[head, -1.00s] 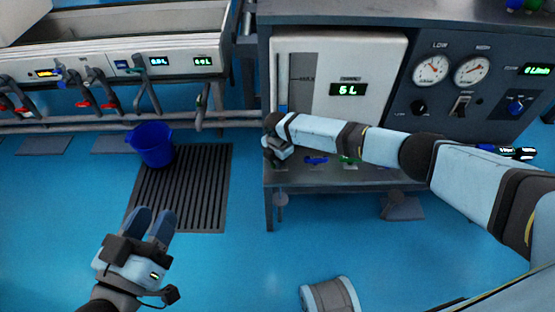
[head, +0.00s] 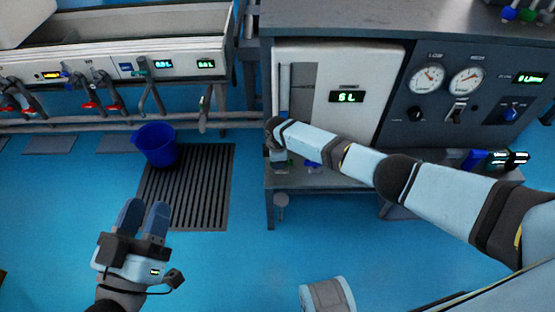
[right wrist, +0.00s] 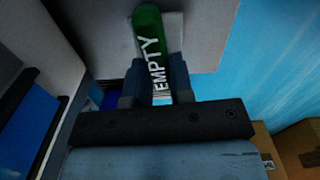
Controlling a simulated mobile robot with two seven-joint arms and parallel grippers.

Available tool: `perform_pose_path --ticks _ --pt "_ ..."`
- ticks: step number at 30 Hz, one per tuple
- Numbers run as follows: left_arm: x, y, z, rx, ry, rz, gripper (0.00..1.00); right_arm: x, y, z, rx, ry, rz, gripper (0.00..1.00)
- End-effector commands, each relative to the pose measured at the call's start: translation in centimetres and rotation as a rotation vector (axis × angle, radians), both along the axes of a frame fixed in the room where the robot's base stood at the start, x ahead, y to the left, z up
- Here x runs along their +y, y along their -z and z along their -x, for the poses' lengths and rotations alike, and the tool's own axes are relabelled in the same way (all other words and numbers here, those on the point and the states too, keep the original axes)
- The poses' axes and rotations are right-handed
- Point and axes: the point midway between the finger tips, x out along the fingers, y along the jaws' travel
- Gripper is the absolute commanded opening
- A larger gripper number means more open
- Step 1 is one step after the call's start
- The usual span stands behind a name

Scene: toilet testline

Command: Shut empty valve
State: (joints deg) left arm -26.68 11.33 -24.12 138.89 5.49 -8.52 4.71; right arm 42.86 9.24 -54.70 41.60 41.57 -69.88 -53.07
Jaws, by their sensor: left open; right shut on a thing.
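The empty valve's green handle (right wrist: 148,25), lettered EMPTY in white, shows in the right wrist view between the fingers of my right gripper (right wrist: 157,85). The right gripper is shut on this handle. In the head view my right gripper (head: 279,160) is at the left end of the low shelf under the white tank panel (head: 372,75), and my arm hides much of the shelf. The handle cannot be made out there. My left gripper (head: 146,208) is open and empty over the blue floor at the lower left.
A blue bucket (head: 155,146) stands on the dark floor grate (head: 205,195). A bench with several red-handled taps is at the upper left. A blue handle (head: 313,164) is partly hidden under my right arm. The grey panel (head: 430,115) carries two dials. The floor in front is mostly clear.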

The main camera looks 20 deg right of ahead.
Motion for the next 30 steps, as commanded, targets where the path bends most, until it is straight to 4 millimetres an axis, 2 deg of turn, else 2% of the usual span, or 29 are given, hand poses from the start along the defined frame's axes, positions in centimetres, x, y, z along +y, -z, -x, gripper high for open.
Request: perform_pose_path --ticks 9,23,24,26,27,30 --pt "0.3 0.9 -0.1 0.042 -0.011 -0.029 0.43 0.0 0.0 -0.1 0.002 0.096 0.0 0.0" --pt "0.3 1.3 -0.2 0.054 -0.011 -0.035 0.43 0.0 0.1 -0.1 0.002 0.11 0.001 0.0" --pt "0.3 1.3 -0.2 0.054 -0.011 -0.035 0.43 0.0 0.1 -0.1 0.002 0.11 0.0 0.28" --pt "0.3 1.3 -0.2 0.053 -0.012 -0.035 0.43 0.0 0.1 -0.1 0.001 0.109 0.0 0.42" --pt "0.3 1.3 -0.2 0.053 -0.012 -0.035 0.43 0.0 0.1 -0.1 0.001 0.109 0.0 0.47" --pt "0.3 1.2 -0.2 0.051 -0.012 -0.034 0.43 0.0 0.0 -0.1 0.001 0.109 0.0 0.47"
